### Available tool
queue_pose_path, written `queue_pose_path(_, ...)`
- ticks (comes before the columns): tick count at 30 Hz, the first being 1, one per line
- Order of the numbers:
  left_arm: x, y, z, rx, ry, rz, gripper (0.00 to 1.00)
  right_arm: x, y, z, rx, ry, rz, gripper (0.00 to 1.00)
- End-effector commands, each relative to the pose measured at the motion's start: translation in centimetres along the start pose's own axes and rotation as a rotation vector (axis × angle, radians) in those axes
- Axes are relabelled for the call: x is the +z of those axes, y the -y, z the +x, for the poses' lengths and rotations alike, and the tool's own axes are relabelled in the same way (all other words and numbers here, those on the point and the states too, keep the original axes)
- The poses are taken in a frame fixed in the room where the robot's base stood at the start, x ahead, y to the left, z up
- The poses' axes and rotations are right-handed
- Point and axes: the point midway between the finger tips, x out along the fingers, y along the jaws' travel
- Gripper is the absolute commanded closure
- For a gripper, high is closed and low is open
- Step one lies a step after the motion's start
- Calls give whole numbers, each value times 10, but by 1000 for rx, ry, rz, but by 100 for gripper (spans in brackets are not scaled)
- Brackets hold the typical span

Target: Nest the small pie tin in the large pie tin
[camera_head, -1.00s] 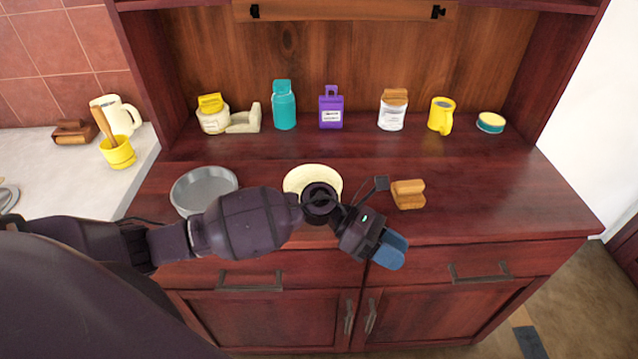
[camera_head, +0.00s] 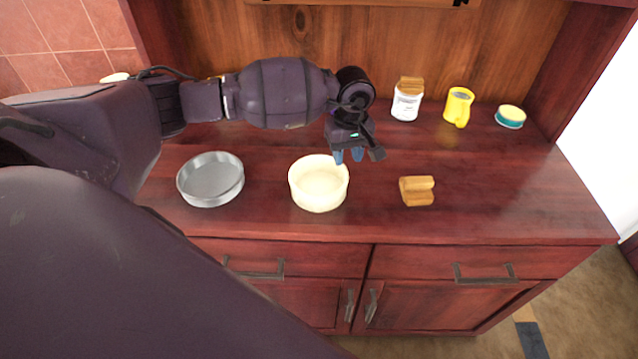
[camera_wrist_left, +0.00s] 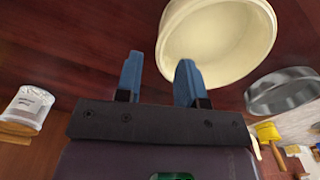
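A shallow grey metal tin (camera_head: 211,181) stands upright on the dark red wooden counter, left of centre. A deeper cream round tin (camera_head: 319,190) stands to its right, apart from it, and looks slightly narrower. Both look empty. My left gripper (camera_head: 349,157) is open and empty, with its blue fingers pointing down near the cream tin's far right rim. In the left wrist view, the fingers (camera_wrist_left: 160,65) are spread beside the cream tin (camera_wrist_left: 215,40), with nothing between them. The grey tin (camera_wrist_left: 283,92) shows farther right there. My right gripper is out of view.
A small brown wooden block (camera_head: 417,190) lies right of the cream tin. My left arm hides the back left.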

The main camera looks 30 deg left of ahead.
Motion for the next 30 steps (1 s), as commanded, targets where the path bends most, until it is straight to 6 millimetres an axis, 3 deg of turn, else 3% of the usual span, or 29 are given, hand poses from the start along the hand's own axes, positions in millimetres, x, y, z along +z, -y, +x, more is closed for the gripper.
queue_pose_path(3,1,0,17,0,3,-2,64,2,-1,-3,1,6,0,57)
queue_pose_path(8,1,0,28,2,3,0,64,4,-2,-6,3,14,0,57)
queue_pose_path(18,0,3,69,2,4,-2,64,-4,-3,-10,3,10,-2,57)
queue_pose_path(28,0,3,75,3,2,-1,64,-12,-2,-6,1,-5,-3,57)
queue_pose_path(30,0,3,75,3,2,-1,75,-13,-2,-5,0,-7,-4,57)
